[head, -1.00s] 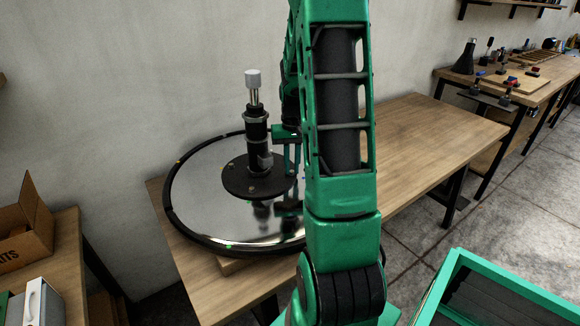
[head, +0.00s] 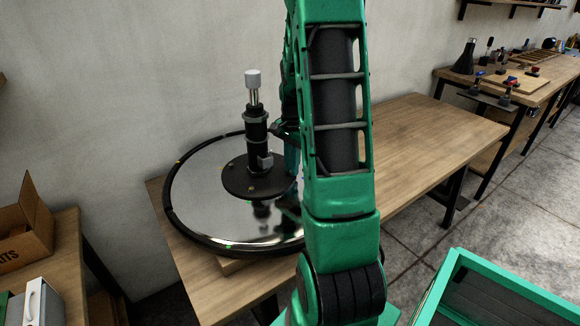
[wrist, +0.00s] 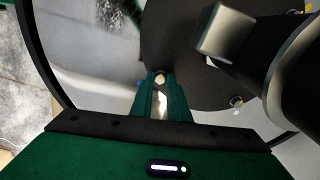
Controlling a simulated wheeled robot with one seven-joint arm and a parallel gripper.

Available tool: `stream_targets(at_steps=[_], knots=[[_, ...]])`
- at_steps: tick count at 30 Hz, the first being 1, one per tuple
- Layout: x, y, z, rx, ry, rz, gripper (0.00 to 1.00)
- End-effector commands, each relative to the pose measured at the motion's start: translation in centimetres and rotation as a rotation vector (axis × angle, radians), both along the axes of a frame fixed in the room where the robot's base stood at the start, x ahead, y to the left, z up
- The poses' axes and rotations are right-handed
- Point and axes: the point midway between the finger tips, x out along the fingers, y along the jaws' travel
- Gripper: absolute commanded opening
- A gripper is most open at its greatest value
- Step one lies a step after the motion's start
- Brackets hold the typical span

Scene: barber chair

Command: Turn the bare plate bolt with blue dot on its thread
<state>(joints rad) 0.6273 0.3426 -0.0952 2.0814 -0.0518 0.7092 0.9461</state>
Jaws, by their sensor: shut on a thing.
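The black round plate (head: 238,181) lies flat at the foot of the upright column, and it fills the upper middle of the wrist view (wrist: 190,72). My gripper (wrist: 160,84) points down at the plate's edge and is shut on a plate bolt (wrist: 160,76), whose pale, yellowish head shows between the fingertips. Another bolt (wrist: 237,102) sits to the right on the plate. I cannot make out a blue dot on the held bolt's thread, which is hidden. In the head view my arm covers part of the gripper (head: 292,160).
The black column (head: 257,135) with a silver top stands close beside my gripper, and a grey block (wrist: 226,34) juts from it. The shiny round base (head: 205,205) with a black rim rests on a wooden table (head: 425,145). The table's right side is clear.

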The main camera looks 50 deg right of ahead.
Motion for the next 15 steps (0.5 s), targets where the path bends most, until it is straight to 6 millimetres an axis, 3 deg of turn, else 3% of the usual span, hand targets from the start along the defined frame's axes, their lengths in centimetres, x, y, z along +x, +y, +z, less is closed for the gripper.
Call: stream_targets(at_steps=[15], knots=[[0.34, 0.22, 0.09, 0.001, -0.005, -0.211, 0.00]])
